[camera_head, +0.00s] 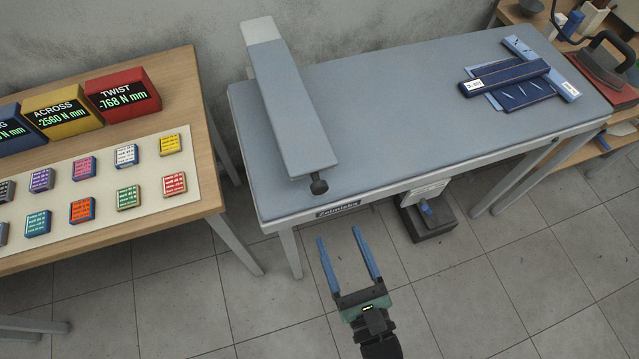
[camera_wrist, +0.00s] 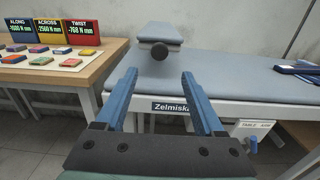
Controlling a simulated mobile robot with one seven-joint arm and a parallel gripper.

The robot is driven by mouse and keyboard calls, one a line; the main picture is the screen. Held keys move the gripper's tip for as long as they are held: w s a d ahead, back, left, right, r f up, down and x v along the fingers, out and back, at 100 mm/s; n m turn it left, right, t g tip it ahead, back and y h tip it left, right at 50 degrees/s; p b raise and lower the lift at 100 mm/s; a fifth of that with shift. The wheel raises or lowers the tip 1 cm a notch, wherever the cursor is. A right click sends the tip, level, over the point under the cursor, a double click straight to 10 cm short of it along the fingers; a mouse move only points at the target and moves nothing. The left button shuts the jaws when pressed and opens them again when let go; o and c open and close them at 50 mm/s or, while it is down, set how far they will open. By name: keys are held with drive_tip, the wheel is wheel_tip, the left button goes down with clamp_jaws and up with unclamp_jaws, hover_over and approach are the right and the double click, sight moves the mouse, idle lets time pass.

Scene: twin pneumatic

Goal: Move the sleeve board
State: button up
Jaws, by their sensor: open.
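The sleeve board (camera_head: 289,106) is a long, narrow, grey padded board with a pale far end. It lies lengthwise from back to front near the left end of the blue-grey ironing table (camera_head: 400,100). A dark round knob (camera_head: 319,186) is at its near end, close to the table's front edge. The wrist view shows the board (camera_wrist: 160,36) end-on, with the knob (camera_wrist: 160,51) facing me. My gripper (camera_head: 346,241) has two blue fingers, spread open and empty. It is in front of the table, apart from the board. The wrist view also shows both fingers (camera_wrist: 156,80).
A wooden table (camera_head: 205,120) at left holds three display blocks and several small coloured blocks. Dark blue pieces (camera_head: 510,82) lie on the ironing table's right part. An iron (camera_head: 602,68) stands at far right. A pedal box (camera_head: 428,220) is on the floor below. The table's middle is clear.

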sight(321, 192)
drive_tip(key=p+x, duration=0.1)
drive_tip(key=x, duration=1.1)
drive_tip(key=shift+a, duration=0.1)
clamp_jaws()
idle(1.0)
